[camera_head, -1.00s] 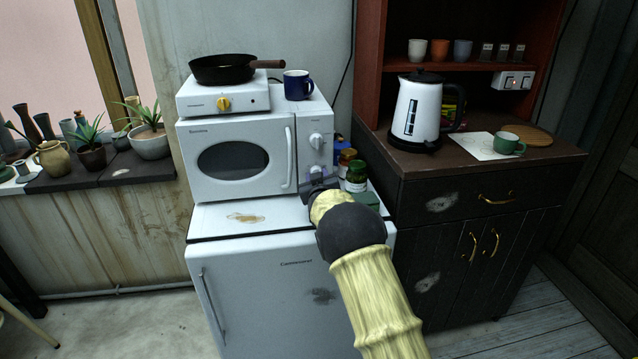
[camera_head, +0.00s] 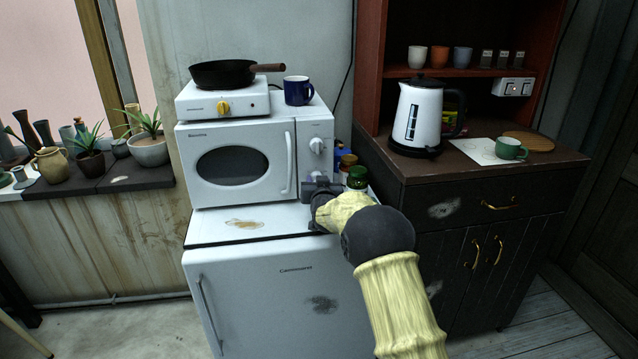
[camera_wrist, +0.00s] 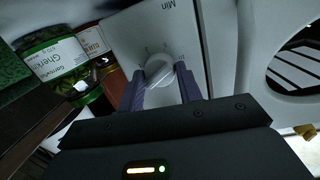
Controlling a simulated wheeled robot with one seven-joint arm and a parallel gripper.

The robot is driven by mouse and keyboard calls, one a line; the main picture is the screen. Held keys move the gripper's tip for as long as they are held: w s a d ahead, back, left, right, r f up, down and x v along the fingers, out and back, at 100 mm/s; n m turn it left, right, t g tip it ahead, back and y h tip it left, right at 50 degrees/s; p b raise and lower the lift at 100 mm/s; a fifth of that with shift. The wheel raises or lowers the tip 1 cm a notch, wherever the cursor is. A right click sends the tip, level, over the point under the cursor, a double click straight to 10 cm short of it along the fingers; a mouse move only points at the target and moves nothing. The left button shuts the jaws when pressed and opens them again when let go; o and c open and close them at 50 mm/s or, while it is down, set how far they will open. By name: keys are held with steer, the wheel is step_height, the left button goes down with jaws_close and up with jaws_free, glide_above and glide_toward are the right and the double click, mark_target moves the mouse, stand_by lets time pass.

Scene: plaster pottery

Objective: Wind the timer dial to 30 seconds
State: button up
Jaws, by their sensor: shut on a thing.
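The white microwave (camera_head: 203,138) stands on the small white fridge. An upper knob (camera_head: 317,145) shows on its right-hand panel; my gripper (camera_head: 318,186) covers the lower part of this panel. In the wrist view a round white dial (camera_wrist: 159,70) with a raised grip bar sits on a white panel, with small numbers around it and "Min" printed beside them. My gripper (camera_wrist: 160,82) has its two purple-grey fingers on either side of this dial, shut on it. The grip bar lies at a slant in the wrist view. The exact setting is too small to read.
Jars (camera_head: 357,177) stand close right of the microwave; a gherkin jar (camera_wrist: 57,62) shows in the wrist view. A hotplate (camera_head: 240,101) with a pan (camera_head: 222,73) and a blue mug (camera_head: 298,91) are on top. A dark cabinet (camera_head: 420,215) stands to the right.

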steer(key=o, duration=1)
steer(key=shift+c, duration=0.2)
steer(key=shift+s, duration=0.15)
steer(key=b+v, duration=0.1)
steer(key=v, duration=1.6)
